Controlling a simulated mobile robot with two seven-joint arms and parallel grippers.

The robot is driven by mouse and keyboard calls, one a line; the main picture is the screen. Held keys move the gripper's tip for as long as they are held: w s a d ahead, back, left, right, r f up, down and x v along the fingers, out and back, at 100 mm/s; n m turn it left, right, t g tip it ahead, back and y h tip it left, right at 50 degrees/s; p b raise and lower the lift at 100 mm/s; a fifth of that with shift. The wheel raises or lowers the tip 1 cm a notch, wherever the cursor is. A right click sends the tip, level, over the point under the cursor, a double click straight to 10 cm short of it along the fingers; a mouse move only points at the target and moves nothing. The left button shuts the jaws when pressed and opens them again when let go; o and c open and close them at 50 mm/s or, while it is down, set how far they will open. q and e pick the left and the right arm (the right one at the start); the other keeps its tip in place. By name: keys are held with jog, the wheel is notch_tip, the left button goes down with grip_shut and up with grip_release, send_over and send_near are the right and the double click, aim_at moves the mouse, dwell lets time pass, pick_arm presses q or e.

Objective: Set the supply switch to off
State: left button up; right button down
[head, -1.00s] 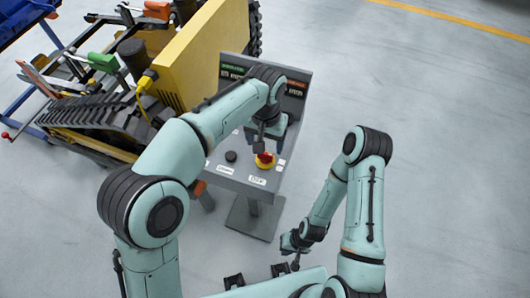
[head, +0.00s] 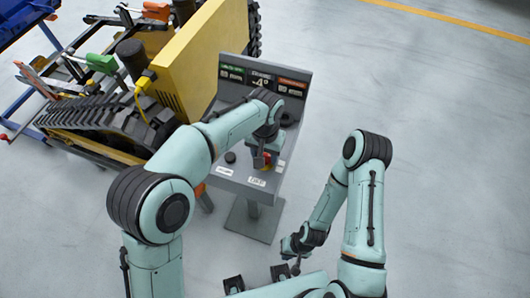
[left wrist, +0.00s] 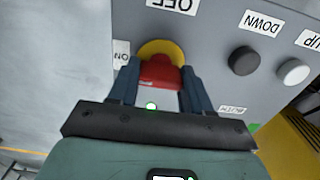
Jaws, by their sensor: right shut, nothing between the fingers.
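The supply switch is a red knob on a yellow plate (left wrist: 162,72) on the grey control panel. It is partly hidden by my left gripper in the head view (head: 266,168). The OFF label (left wrist: 173,5) and the ON label (left wrist: 121,54) sit beside it, upside down in the left wrist view. My left gripper (left wrist: 160,78) has one finger on each side of the red knob. I cannot tell whether the fingers press on it, nor which label the knob points to. My right gripper (head: 295,266) is shut and empty, low and away from the panel.
A black button (left wrist: 244,61) and a white button (left wrist: 294,73) are on the same panel, labelled DOWN and UP. The console's upright display (head: 262,82) stands behind my left arm. A tracked carrier with a yellow plate (head: 207,60) is on the left. The floor at right is clear.

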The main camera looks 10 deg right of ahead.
pick_arm(q)
jog(key=shift+n, duration=0.3)
jog(key=n, duration=0.3)
jog(key=shift+n, duration=0.3)
jog(key=n, duration=0.4)
jog(key=shift+n+p, duration=0.3)
jog(key=n, duration=0.4)
jog(key=shift+n, duration=2.5)
pick_arm(e)
jog(key=shift+w+r, duration=0.5)
jog(key=shift+r, duration=0.15)
pick_arm(q)
jog(key=o, duration=1.1)
jog(key=shift+c, duration=0.2)
